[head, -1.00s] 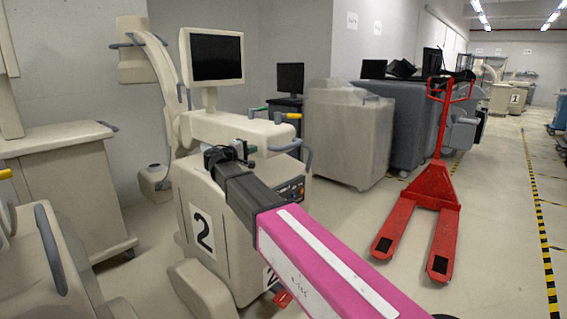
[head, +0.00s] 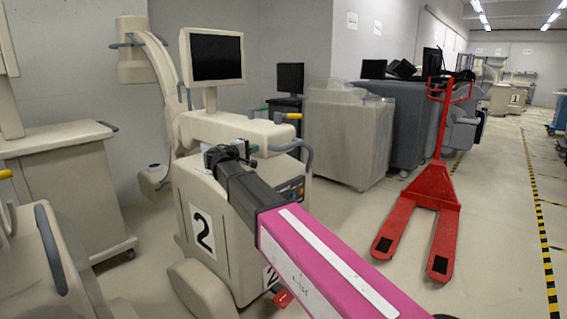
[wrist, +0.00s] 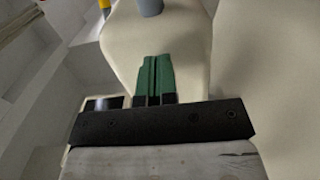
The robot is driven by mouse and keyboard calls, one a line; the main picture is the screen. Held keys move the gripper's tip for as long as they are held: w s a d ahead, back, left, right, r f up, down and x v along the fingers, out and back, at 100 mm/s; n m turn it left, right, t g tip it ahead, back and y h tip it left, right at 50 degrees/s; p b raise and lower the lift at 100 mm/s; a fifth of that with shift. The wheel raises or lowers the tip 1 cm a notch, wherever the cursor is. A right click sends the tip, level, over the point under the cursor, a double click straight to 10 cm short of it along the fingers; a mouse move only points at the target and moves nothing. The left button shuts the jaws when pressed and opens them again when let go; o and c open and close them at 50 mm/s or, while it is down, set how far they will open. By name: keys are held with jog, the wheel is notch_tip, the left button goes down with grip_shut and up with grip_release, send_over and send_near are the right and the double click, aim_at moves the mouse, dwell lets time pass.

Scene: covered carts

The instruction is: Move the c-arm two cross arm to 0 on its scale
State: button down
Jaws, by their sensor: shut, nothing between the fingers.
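The c-arm two (head: 203,250) is a beige cart with a black 2 on a white label, standing left of the middle in the head view. Its cross arm (head: 222,129) is the horizontal beige beam on top, joined to the curved C (head: 168,75). No scale can be read. My gripper (wrist: 153,70) has green fingers that lie together, shut and empty. In the wrist view they point along a beige surface (wrist: 150,38), which looks like part of the c-arm. Whether they touch it I cannot tell. In the head view my wrist mostly hides the fingers.
A monitor (head: 216,57) stands above the cross arm. A covered cart (head: 347,138) and a red pallet truck (head: 422,215) stand to the right. Another beige cart (head: 65,180) is at left.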

jog(key=shift+w+d, duration=0.45)
jog(key=shift+w, duration=0.1)
dwell(0.7)
jog(key=shift+s, duration=0.1)
jog(key=v, duration=0.6)
dwell(0.5)
dwell(0.4)
